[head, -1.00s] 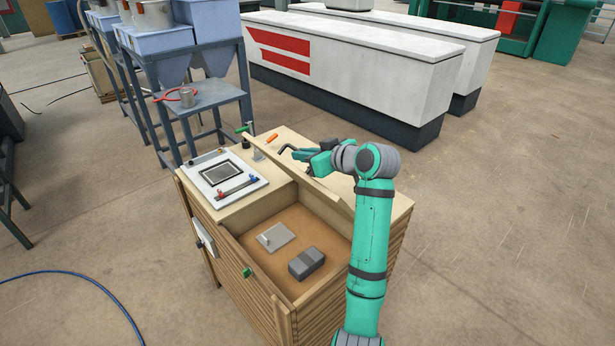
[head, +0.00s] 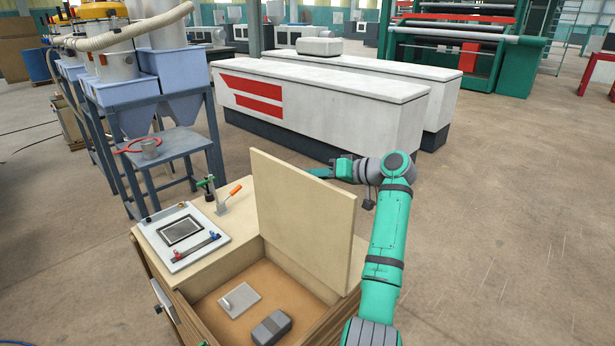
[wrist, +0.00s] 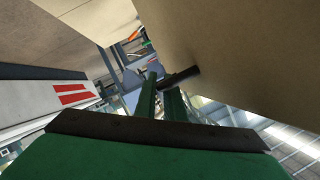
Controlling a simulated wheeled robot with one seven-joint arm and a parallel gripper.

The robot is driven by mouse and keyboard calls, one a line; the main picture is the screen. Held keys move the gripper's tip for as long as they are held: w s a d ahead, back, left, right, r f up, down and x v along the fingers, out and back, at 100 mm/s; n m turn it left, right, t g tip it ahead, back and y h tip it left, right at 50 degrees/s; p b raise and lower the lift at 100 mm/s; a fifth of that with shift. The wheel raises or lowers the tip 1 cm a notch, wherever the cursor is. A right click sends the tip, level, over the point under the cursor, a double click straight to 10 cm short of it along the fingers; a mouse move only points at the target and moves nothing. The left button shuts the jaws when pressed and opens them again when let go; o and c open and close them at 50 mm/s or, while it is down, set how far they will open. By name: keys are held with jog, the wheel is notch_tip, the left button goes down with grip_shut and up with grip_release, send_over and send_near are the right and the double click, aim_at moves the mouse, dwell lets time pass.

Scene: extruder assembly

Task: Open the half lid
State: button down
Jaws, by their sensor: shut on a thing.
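The half lid (head: 300,220) is a pale wooden panel standing steeply raised, close to upright, along the middle of the wooden box top. The open compartment (head: 205,302) shows in front of it. In the wrist view the lid (wrist: 245,60) fills the upper right, with a dark bar handle (wrist: 183,76) sticking out of it. My gripper (wrist: 163,92) is shut on this handle, its green fingers beside the bar. In the head view my gripper (head: 320,172) is behind the lid's right side; the handle and the grip are mostly hidden by the lid.
The compartment holds a light plate (head: 240,299) and a grey block (head: 272,328). A framed panel (head: 182,232) and an orange-handled clamp (head: 228,198) sit on the box top at left. A long white machine (head: 330,110) stands behind; open floor lies at right.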

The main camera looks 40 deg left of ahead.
jog(key=shift+a, duration=0.1)
dwell(0.3)
jog(key=c, duration=1.8)
grip_release()
jog(key=shift+f, duration=0.1)
jog(key=shift+c, duration=0.2)
jog(key=shift+w, duration=0.1)
jog(key=v, duration=1)
jog(key=shift+d, duration=0.4)
